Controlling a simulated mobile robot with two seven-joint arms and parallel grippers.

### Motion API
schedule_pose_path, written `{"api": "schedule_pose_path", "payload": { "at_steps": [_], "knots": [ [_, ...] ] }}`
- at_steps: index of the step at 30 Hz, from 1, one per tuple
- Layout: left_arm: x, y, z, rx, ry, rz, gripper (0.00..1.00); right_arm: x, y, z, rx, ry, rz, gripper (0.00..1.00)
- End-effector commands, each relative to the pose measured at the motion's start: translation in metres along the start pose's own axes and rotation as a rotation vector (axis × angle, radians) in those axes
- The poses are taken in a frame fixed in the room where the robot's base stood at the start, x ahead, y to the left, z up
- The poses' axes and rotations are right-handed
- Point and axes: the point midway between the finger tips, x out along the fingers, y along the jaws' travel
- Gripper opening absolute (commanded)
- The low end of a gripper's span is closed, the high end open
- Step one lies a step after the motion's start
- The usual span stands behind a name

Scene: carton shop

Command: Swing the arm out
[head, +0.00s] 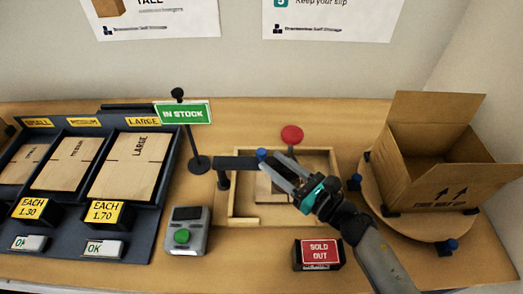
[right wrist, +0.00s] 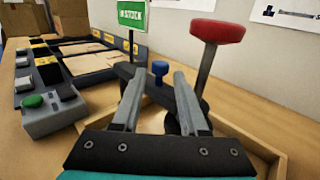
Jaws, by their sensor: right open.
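A dark swing arm (head: 236,162) reaches right from a short post over the left side of a shallow wooden tray (head: 240,221). A blue knob (head: 262,154) stands at its free end; the arm (right wrist: 126,72) and knob (right wrist: 160,68) also show in the right wrist view. My right gripper (head: 273,163) is open and empty, its fingertips close to the knob. In the right wrist view the knob appears between the fingertips (right wrist: 160,76); I cannot tell whether they touch it. My left gripper is out of view.
A red-topped lever (head: 291,134) stands behind the tray, close to my right gripper. A green "IN STOCK" sign (head: 183,112), a grey box with a green button (head: 187,237) and a "SOLD OUT" sign (head: 320,251) are nearby. An open carton (head: 437,178) sits on a round turntable (head: 399,222).

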Motion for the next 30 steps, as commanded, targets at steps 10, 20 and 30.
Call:
{"api": "schedule_pose_path", "payload": {
  "at_steps": [10,20,30],
  "knots": [
    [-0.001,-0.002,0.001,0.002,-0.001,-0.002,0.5,0.045,0.0,0.0,0.001,-0.001,-0.001,0.43],
    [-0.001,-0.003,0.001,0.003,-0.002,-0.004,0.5,0.05,0.0,0.0,0.001,0.0,-0.001,0.43],
    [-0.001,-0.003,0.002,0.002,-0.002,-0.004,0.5,0.049,0.0,0.0,0.001,0.0,-0.001,0.09]
  ]
}}
